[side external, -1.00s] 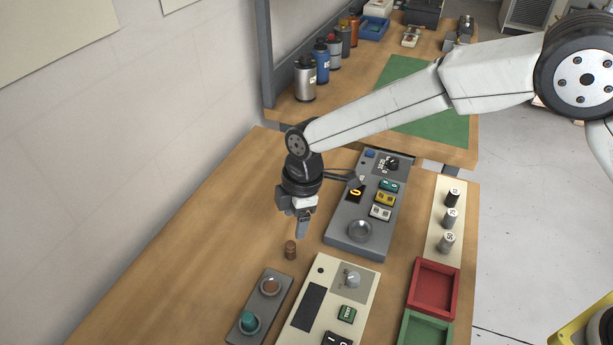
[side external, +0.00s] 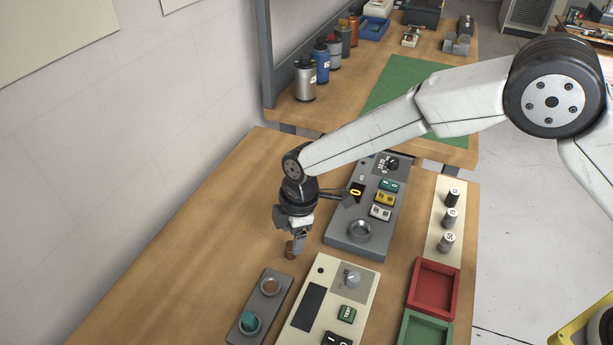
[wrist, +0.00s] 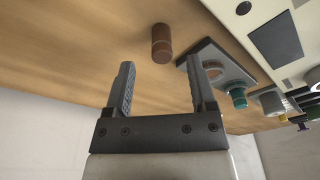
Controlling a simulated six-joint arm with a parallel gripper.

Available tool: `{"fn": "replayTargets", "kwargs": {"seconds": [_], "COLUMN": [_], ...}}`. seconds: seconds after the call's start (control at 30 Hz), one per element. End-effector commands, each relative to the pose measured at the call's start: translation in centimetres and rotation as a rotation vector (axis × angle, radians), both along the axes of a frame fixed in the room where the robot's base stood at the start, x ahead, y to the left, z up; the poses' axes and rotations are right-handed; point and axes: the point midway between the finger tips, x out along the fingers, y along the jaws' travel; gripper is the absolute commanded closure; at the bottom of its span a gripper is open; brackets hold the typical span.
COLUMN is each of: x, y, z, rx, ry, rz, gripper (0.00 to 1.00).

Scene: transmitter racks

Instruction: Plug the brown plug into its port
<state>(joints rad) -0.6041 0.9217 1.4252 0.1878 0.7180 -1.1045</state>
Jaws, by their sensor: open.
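The brown plug (side external: 290,250) stands upright on the wooden bench. In the wrist view the brown plug (wrist: 161,43) lies ahead of the fingertips, within the width of the gap. My gripper (side external: 298,243) is just above and beside it in the side view, partly hiding it. In the wrist view my gripper (wrist: 160,68) is open, with nothing between its fingers. A grey port plate (side external: 264,307) lies nearer the camera. It has a brown-ringed port (side external: 271,286), which looks empty, and a teal plug (side external: 249,322) in its other port.
A cream panel (side external: 330,298) with a knob and switches lies right of the port plate. A grey panel (side external: 368,208) stands behind it. Red (side external: 434,287) and green (side external: 424,328) trays are at the right. The bench left of the plug is clear.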

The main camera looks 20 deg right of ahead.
Motion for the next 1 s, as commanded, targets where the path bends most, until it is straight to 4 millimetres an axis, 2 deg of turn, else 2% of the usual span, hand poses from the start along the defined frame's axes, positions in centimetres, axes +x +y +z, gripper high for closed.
{"fn": "replayTargets", "kwargs": {"seconds": [0.1, 0.3, 0.87, 0.9, 0.97, 1.0], "x": [-0.3, -0.2, -0.2, -0.2, -0.2, -0.2], "y": [0.3, 0.5, 0.6, 0.6, 0.6, 0.6], "z": [-1.6, -3.2, -3.5, -3.5, -3.5, -3.5], "rx": [-0.001, -0.001, 0.0, 0.0, 0.0, 0.0], "ry": [0.003, 0.001, -0.001, -0.001, -0.001, -0.001], "rz": [0.0, -0.001, -0.001, -0.001, -0.001, -0.001], "gripper": [0.28, 0.28, 0.28, 0.31, 0.5, 0.63]}}
